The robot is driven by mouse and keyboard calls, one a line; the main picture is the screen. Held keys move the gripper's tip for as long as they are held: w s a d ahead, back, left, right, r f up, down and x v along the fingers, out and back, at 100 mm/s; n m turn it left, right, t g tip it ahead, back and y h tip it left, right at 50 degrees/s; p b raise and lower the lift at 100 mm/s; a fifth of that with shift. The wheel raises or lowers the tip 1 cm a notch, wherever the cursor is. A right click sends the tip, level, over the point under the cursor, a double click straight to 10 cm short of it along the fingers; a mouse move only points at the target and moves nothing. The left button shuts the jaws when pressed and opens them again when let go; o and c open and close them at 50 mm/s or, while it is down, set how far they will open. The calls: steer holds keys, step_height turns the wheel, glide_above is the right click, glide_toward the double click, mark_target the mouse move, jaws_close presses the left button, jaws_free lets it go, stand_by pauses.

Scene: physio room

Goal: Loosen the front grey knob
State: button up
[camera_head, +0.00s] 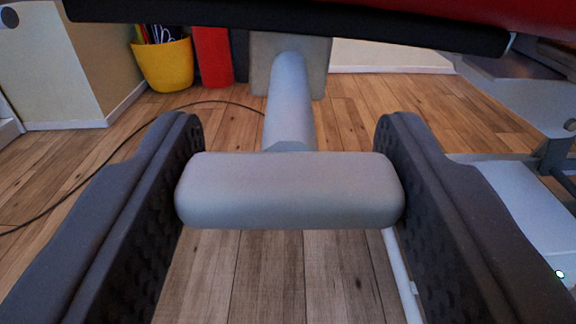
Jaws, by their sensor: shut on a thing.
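The grey knob (290,190) is a rounded bar-shaped handle in the middle of the view. A pale grey shaft (290,100) runs from its back to a beige block (262,66) under a dark-edged padded top. The bar lies level, across the gap between my fingers. My gripper (290,188) is shut on the bar, with one dark, dimpled finger pad at each of its ends. The pads cover the bar's end faces.
A black-edged, red padded top (290,22) spans just above. A pale metal frame (520,200) stands at the right. A yellow bucket (164,65) and a red roll (213,57) stand at the back left. A dark cable (110,155) crosses the wooden floor.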

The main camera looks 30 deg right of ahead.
steer(key=shift+r+n+p, duration=0.4)
steer(key=shift+n+p, duration=0.3)
steer(key=shift+p, duration=0.45)
steer(key=n+p, duration=0.4)
steer(key=p, duration=0.1)
steer(key=shift+f, duration=0.15)
steer(key=shift+w+a+n+p, duration=0.1)
steer(key=shift+a+n+p, duration=0.05)
steer(key=shift+n+p, duration=0.95)
steer(key=n+p, duration=0.1)
steer(key=n, duration=0.1)
steer(key=shift+f+n, duration=0.1)
steer(key=shift+n, duration=0.3)
steer(key=n+p, duration=0.1)
steer(key=n, duration=0.1)
steer(key=shift+n, duration=0.3)
steer(key=shift+a+f+n+p, duration=0.15)
steer(key=shift+n+p, duration=0.5)
steer(key=shift+n, duration=1.35)
